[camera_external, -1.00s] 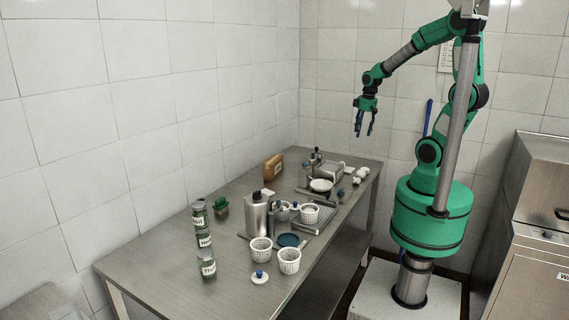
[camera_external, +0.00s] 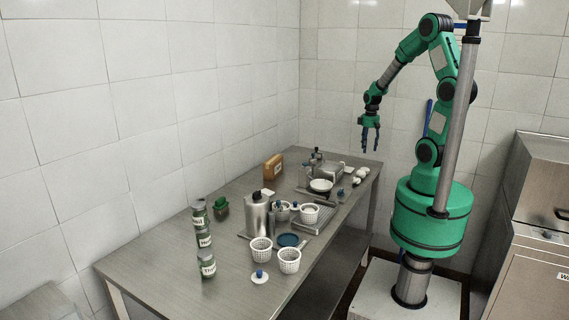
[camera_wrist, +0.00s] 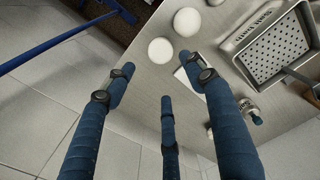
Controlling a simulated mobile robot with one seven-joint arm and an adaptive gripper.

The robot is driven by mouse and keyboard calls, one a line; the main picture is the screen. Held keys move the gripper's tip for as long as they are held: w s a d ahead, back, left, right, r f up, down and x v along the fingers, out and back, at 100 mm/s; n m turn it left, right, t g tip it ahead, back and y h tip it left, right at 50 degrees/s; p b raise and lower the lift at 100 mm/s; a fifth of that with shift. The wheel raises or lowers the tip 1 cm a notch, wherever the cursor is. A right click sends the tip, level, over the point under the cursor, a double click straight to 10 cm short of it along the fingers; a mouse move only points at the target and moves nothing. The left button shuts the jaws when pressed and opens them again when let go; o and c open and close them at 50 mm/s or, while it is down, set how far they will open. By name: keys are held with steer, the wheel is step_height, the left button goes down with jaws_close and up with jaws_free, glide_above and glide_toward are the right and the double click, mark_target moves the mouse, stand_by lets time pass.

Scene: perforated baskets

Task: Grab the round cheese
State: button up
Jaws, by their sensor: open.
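White round pieces that look like round cheeses lie on the steel table at its far right end. In the external view one (camera_external: 357,181) lies in front of another (camera_external: 363,171). In the wrist view there is a near one (camera_wrist: 161,51), one behind it (camera_wrist: 187,21), and part of a third at the top edge. My gripper (camera_external: 370,150) is open and empty, in the air above that end of the table. In the wrist view its blue fingers (camera_wrist: 158,76) are spread, with the near cheese just beyond the fingertips and apart from them.
A perforated metal tray (camera_wrist: 272,45) and a small bottle (camera_wrist: 249,108) are right of the cheeses. A white card (camera_wrist: 182,76) is partly behind a finger. White baskets (camera_external: 289,261), a steel bottle (camera_external: 257,215) and jars (camera_external: 207,265) stand nearer the camera. A blue pole (camera_wrist: 55,42) is off the table.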

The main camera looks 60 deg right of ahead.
steer(key=b, duration=0.2)
glide_above(365, 169)
steer(key=f, duration=0.8)
steer(key=shift+d+f, duration=0.1)
steer(key=shift+d, duration=0.25)
steer(key=shift+w+f+b, duration=0.1)
steer(key=shift+f+b, duration=0.45)
steer(key=shift+f, duration=2.05)
steer(key=shift+c, duration=0.5)
steer(key=c, duration=0.8)
